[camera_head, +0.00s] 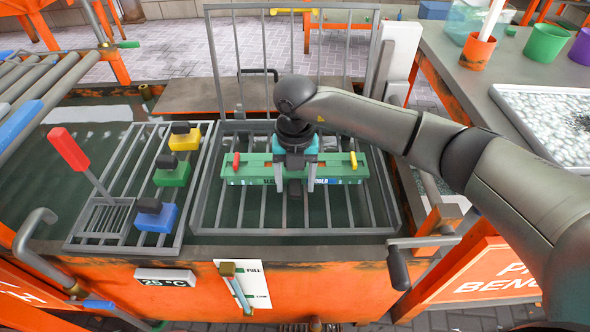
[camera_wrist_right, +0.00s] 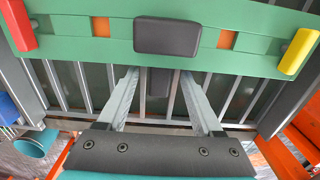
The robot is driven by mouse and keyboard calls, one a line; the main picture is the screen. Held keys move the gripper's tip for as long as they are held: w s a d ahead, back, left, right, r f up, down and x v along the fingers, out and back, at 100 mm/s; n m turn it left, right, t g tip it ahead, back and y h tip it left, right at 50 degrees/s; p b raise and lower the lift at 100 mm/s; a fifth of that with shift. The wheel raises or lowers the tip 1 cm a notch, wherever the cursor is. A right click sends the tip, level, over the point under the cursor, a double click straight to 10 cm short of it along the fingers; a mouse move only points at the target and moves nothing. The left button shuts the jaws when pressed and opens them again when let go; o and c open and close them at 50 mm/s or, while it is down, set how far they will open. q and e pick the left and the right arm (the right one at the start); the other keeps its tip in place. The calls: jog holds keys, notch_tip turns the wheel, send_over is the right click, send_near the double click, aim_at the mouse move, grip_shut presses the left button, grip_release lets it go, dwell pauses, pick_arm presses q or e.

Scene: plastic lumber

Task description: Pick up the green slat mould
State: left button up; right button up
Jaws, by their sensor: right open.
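The green slat mould (camera_head: 243,172) lies across the grey wire cage in the middle of the head view. It is a long green bar with a red latch at its left end and a yellow one at its right. In the right wrist view the mould (camera_wrist_right: 75,42) crosses the top, with a dark block-shaped grip (camera_wrist_right: 166,36) at its middle. My right gripper (camera_head: 295,187) is over the middle of the mould and hides part of it. In the wrist view its fingers (camera_wrist_right: 158,78) are open, either side of the dark grip's line; contact cannot be told. My left gripper is not in view.
The cage's raised wire lid (camera_head: 240,60) stands behind the mould. To the left, a rack (camera_head: 110,180) holds yellow, green and blue blocks with dark knobs. A crank handle (camera_head: 398,268) is at the front right. A bench (camera_head: 470,85) with cups stands at the right.

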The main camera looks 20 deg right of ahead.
grip_shut()
dwell(0.4)
dwell(0.9)
jog(key=shift+w+r, duration=0.15)
jog(key=shift+r, duration=0.05)
